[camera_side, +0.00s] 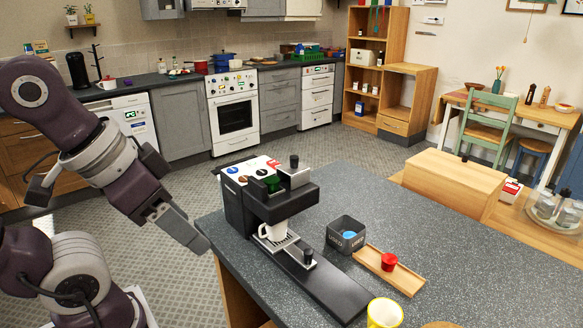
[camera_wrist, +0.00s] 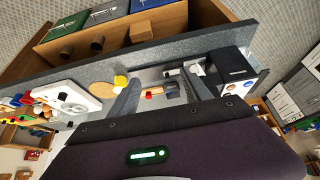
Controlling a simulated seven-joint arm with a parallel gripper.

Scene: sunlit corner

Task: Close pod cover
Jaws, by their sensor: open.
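The black coffee machine (camera_side: 237,208) stands on the dark speckled counter. On its top, the grey block with a black knob, which looks like the pod cover (camera_side: 296,178), sits to the right of a green pod (camera_side: 272,183). The green pod is uncovered.
A dark bin (camera_side: 346,235) with a blue pod, a wooden tray (camera_side: 408,275) with a red pod (camera_side: 389,262), and a yellow mug (camera_side: 384,313) stand to the right. A second black knob (camera_side: 308,257) rises from the machine's long base. The counter's far right is clear.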

